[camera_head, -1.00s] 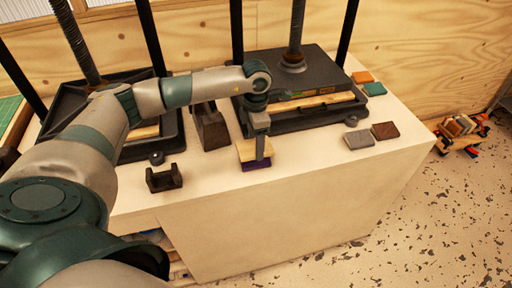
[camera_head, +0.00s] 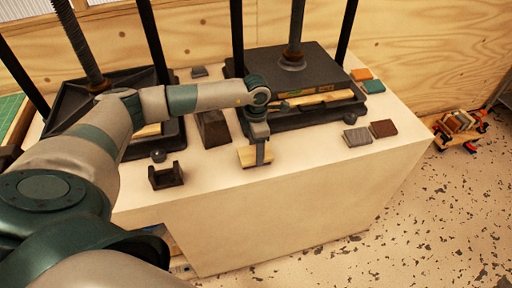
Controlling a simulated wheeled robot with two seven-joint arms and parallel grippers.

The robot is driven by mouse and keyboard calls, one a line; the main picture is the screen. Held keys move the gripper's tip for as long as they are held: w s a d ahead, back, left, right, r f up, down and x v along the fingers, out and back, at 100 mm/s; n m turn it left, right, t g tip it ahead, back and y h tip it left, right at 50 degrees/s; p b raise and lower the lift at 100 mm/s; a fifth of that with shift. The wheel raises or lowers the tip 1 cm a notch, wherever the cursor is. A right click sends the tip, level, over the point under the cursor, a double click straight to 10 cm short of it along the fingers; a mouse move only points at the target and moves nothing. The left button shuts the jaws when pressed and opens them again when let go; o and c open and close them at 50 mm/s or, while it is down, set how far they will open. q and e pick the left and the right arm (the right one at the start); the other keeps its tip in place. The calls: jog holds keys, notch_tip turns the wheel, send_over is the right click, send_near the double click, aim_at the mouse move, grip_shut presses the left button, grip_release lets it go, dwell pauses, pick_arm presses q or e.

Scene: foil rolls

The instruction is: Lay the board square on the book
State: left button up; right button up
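A pale wooden board (camera_head: 247,157) is near the front edge of the white-topped bench, right of centre. My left gripper (camera_head: 260,157) points down at the board, with a finger overlapping its right part. Its fingers are seen nearly edge-on, so I cannot tell whether they grip the board or only touch it. No purple book shows now; the board and gripper cover the spot where purple showed. I cannot tell whether the board is square to anything beneath. My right gripper is not in view.
A black press (camera_head: 318,66) with a stack under its plate stands behind; another press (camera_head: 80,103) is at left. A dark cradle (camera_head: 166,177), a brown wedge-shaped block (camera_head: 213,129), and grey (camera_head: 357,137) and brown (camera_head: 384,129) pieces lie around. The front right bench is clear.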

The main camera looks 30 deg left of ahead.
pick_arm(q)
jog(key=shift+f, duration=0.1)
jog(key=o, duration=1.1)
jog(key=shift+r+b, duration=0.3)
jog(key=shift+r, duration=0.35)
notch_tip(320, 180, up, 11)
jog(key=b, duration=0.3)
jog(key=shift+b, duration=0.35)
